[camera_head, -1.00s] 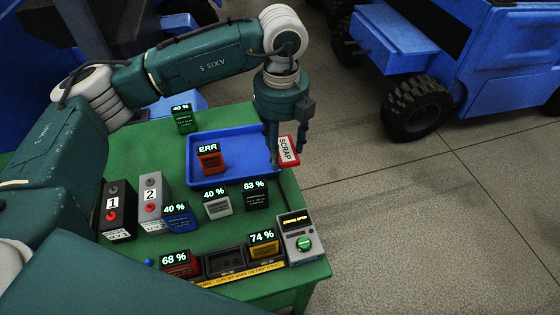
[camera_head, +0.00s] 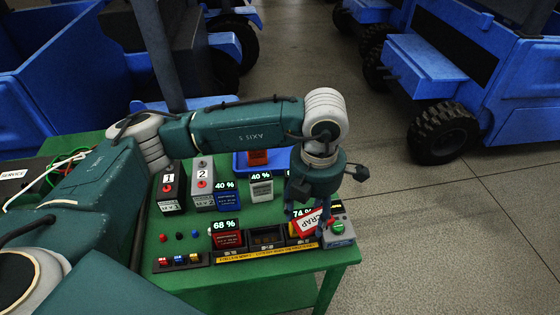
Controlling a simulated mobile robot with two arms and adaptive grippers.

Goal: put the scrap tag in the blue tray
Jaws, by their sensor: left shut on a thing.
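The scrap tag (camera_head: 314,222) is a red and white plate with "SCRAP" on it. The blue tray (camera_head: 241,165) lies farther back on the table. My right gripper is not in view.
A slot row holds a red block (camera_head: 227,238) marked 68 %; a grey box with a green button (camera_head: 338,228) stands at its right end. Boxes 1 (camera_head: 172,187) and 2 (camera_head: 203,183) stand left. Blue vehicles surround the open floor.

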